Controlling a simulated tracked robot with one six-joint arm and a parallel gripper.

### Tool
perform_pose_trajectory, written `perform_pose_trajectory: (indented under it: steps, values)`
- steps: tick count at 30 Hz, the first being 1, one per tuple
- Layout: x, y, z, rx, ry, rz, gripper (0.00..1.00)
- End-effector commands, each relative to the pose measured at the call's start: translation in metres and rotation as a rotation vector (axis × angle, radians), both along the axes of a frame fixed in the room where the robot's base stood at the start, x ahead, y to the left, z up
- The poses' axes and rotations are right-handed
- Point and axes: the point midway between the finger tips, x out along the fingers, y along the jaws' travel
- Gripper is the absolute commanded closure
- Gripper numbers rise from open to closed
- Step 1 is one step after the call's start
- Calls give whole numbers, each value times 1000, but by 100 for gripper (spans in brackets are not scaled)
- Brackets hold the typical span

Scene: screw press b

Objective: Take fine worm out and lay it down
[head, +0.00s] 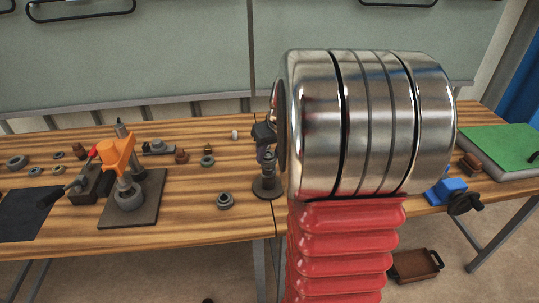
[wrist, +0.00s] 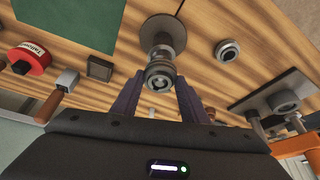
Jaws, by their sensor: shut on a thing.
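My gripper (wrist: 160,88) is shut on a grey metal part with round, stepped ends, which I take to be the fine worm (wrist: 159,77). In the wrist view it sits between the two dark fingers, end-on to the camera. A stand with a round, dark base (wrist: 181,24) is directly beyond it, in line with it. In the head view the stand's base (head: 267,189) is on the bench beside my arm, with my gripper (head: 264,136) above it. I cannot tell whether the worm is still seated in the stand or clear of it.
An orange screw press (head: 117,155) on a grey plate (head: 150,203) stands to the left. A grey ring part (head: 225,201) lies between press and stand. A blue vise (head: 446,190) and a green mat (head: 503,146) are at right. A dark mat (head: 22,222) lies at far left.

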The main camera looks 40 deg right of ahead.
Motion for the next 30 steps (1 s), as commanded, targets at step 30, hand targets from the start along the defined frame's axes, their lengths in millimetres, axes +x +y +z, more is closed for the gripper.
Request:
perform_pose_trajectory:
  steps: [30]
  values:
    - [0,0,15,-1,-2,0,92]
